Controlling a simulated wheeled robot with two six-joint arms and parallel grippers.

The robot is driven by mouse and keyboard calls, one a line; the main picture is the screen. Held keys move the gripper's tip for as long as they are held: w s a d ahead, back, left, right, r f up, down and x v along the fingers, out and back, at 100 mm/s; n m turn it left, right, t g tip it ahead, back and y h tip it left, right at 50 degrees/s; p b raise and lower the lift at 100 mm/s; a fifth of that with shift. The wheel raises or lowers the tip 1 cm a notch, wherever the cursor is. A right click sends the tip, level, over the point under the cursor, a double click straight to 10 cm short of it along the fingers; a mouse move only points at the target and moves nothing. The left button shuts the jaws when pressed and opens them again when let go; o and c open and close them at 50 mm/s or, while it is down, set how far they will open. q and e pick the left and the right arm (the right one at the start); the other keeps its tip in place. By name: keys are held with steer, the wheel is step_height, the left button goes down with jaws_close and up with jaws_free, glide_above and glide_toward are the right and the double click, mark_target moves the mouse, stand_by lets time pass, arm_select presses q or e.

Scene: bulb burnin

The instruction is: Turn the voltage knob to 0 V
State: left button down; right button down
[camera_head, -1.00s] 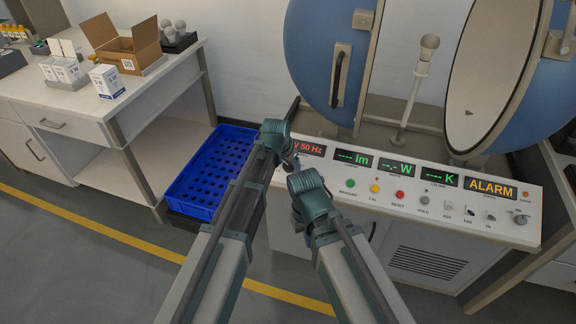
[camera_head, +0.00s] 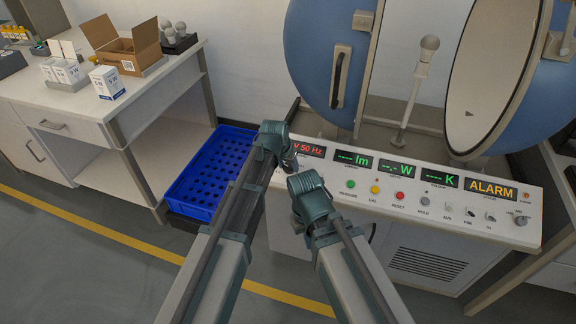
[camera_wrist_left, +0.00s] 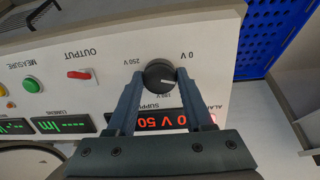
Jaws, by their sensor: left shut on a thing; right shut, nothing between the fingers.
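The voltage knob (camera_wrist_left: 158,75) is a round black dial with a white pointer line, on the white front panel. The printed marks "0 V" and "250 V" show beside it, and the pointer lies on the side of the "0 V" mark, seemingly not straight at it. My left gripper (camera_wrist_left: 155,80) is shut on the knob, one finger on each side. In the head view my left gripper (camera_head: 288,162) is at the panel's left end and hides the knob. My right gripper (camera_head: 297,218) is shut and empty in front of the panel, its fingertips mostly hidden by its own wrist.
The supply display (camera_wrist_left: 160,121) beside the knob is partly covered by my left finger. A red output switch (camera_wrist_left: 79,75) and a green measure button (camera_wrist_left: 31,84) are nearby. A blue crate (camera_head: 180,207) stands left of the panel. An amber ALARM display (camera_head: 490,188) is lit at the right.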

arm_select(q)
steer(key=n, duration=0.4)
steer(key=shift+n, duration=0.3)
steer(key=shift+n+h, duration=0.3)
steer(key=shift+n, duration=2)
steer(key=shift+c, duration=1.5)
jaws_free()
steer(key=p+v, duration=1.1)
steer(key=v, duration=0.2)
steer(key=shift+s+r+p, duration=0.2)
steer(key=shift+s+p, duration=0.2)
steer(key=shift+s, duration=0.05)
